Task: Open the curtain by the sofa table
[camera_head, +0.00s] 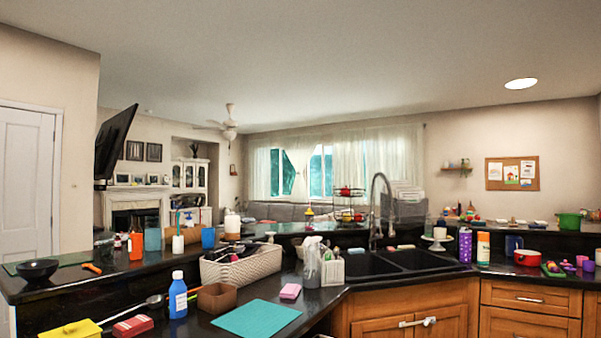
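A sheer white curtain (390,153) hangs over the wide window on the far wall, beyond the counter. Its right part covers the glass. Its left part (262,172) also hangs over the window. Between them, bare panes (320,172) show teal outside, with a narrow strip of fabric (299,160) across the middle. A grey sofa (283,211) stands below the window, mostly hidden by the counter items. I cannot make out a sofa table. My gripper is not in view.
A dark counter with a double sink (375,264) and tall faucet (374,205) stands between me and the window. Wooden cabinets (530,298) are below. A woven basket (240,268), blue bottle (178,296) and teal mat (256,318) crowd the near counter.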

